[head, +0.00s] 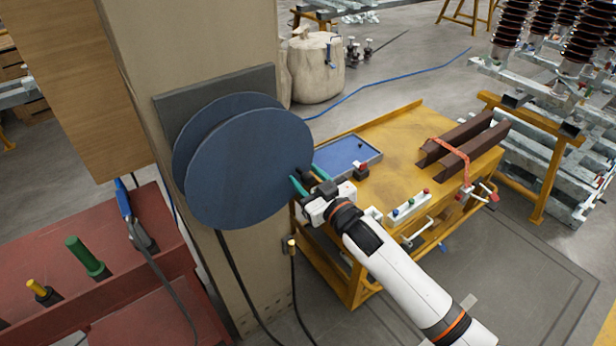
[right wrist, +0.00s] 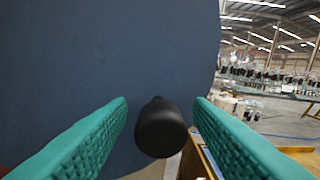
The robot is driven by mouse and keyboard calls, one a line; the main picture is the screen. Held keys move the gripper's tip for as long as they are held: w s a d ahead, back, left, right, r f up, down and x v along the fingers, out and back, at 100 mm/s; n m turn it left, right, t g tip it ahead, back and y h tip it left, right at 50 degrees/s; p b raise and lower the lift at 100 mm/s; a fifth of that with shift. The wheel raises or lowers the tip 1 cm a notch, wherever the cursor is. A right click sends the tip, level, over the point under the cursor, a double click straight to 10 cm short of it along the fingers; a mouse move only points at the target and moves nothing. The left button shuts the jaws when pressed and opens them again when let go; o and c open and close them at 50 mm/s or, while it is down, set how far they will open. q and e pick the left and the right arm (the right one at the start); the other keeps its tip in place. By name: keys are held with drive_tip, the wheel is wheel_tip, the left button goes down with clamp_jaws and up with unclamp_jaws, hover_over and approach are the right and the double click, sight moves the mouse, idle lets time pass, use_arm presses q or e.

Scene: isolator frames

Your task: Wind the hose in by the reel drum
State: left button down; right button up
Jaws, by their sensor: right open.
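The blue reel drum (head: 250,165), two round discs on a dark backplate, is mounted on a beige pillar. In the right wrist view the drum face (right wrist: 80,70) fills the left side. A black knob (right wrist: 160,127) stands out near the drum's edge, between my green fingertips with a gap on each side. My right gripper (head: 307,178) is open at the drum's right edge. A blue hose (head: 395,84) runs over the floor from behind the drum to the upper right. A black hose or cable (head: 238,282) hangs below the drum. My left gripper is out of view.
A yellow workbench (head: 395,135) with a blue tray (head: 340,152) and brown beams (head: 465,142) stands right of the pillar. A red bench (head: 60,245) with tools is at lower left. A pale sack-like bundle (head: 318,68) stands behind. Open floor lies farther back.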

drive_tip(key=shift+c, duration=0.2)
clamp_jaws()
drive_tip(key=shift+f, duration=0.1)
